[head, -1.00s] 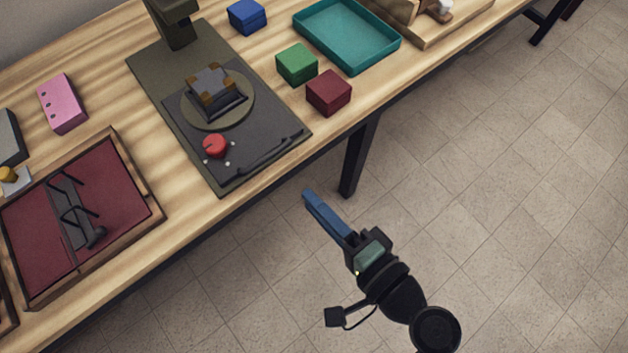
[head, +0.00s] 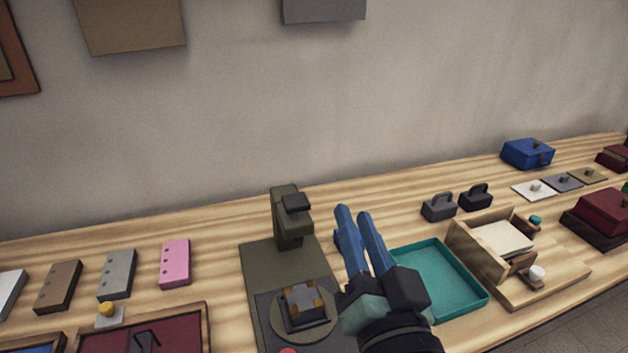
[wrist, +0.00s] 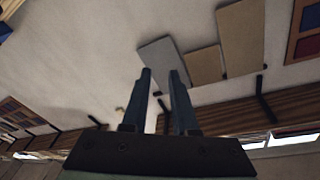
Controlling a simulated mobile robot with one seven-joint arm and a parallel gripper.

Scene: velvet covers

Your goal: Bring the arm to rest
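My gripper (head: 357,217) shows in the head view with its two blue fingers pointing up and away, in front of the bench and between the dark press-like stand and the teal tray. The fingers are apart with nothing between them. In the wrist view my gripper (wrist: 160,72) also shows two separated fingers with an empty gap, against the wall. My wrist hides part of the teal tray's left side and the bench behind it.
The wooden bench (head: 215,222) carries a dark stand (head: 288,222), a teal tray (head: 455,281), a wooden box fixture (head: 480,255) and a pink block (head: 175,262). A blue box (head: 528,153) stands far right. Boards (head: 130,27) hang on the wall above. Air above the bench is clear.

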